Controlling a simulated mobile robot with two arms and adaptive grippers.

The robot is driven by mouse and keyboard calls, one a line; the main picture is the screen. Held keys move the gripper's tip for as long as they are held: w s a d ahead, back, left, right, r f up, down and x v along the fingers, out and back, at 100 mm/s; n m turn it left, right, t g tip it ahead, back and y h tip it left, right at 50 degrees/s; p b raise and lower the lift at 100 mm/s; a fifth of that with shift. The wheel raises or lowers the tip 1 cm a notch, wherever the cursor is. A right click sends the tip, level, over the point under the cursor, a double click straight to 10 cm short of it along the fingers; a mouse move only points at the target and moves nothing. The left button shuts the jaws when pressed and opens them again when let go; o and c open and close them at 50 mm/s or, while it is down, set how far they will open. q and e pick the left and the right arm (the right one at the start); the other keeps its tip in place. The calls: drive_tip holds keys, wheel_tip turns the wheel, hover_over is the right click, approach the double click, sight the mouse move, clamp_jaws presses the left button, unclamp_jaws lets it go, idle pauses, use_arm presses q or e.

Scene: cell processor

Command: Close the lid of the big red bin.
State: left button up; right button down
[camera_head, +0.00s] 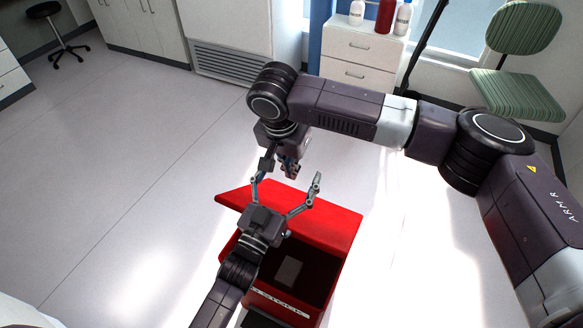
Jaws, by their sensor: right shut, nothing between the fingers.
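The big red bin (266,306) stands on the floor at the lower middle, with a white label on its near side. Its red lid (335,225) is open, raised at the far side, and the dark inside shows with a small grey item (288,271) in it. My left gripper (287,184) comes up from below over the bin, its two fingers spread wide and empty, in front of part of the lid. My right gripper (282,168) is shut and empty, pointing down just beyond the lid's far edge. Whether it touches the lid, I cannot tell.
White drawers (362,55) with bottles on top stand at the back. A green chair (516,95) is at the right and a black stool (57,38) at the far left. The pale floor left of the bin is clear. My two grippers are close together.

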use_arm(q)
drive_tip(key=v, duration=1.1)
drive_tip(key=shift+s+f, duration=0.1)
drive_tip(key=shift+s, duration=0.2)
drive_tip(key=s+a+f+m+g+y, duration=0.1)
drive_tip(key=s+a+f+g+y, duration=0.15)
drive_tip(key=s+f, duration=0.75)
drive_tip(key=s+a+f+m+g+y, duration=0.1)
drive_tip(key=a+f+g, duration=0.3)
drive_tip(key=f, duration=1.4)
drive_tip(key=s+a+f+m+g+y, duration=0.1)
drive_tip(key=s+a+f+g+y, duration=0.15)
drive_tip(key=s+f, duration=0.7)
drive_tip(key=s+a+f+n+g+y+p, duration=0.1)
drive_tip(key=s+a+f+n+g, duration=0.1)
drive_tip(key=s+f, duration=0.5)
drive_tip(key=s+a+f+n+g+y, duration=0.1)
drive_tip(key=s+a+f+n+g, duration=0.2)
drive_tip(key=s+a+f+g, duration=0.2)
drive_tip(key=s+f+g, duration=0.2)
drive_tip(key=s, duration=0.2)
drive_tip(key=shift+s+f+p, duration=0.2)
drive_tip(key=shift+f+p, duration=0.05)
drive_tip(key=shift+p, duration=0.1)
use_arm(e)
drive_tip(key=shift+s+a+f, duration=0.2)
drive_tip(key=shift+s+f, duration=0.15)
drive_tip(key=shift+s, duration=0.3)
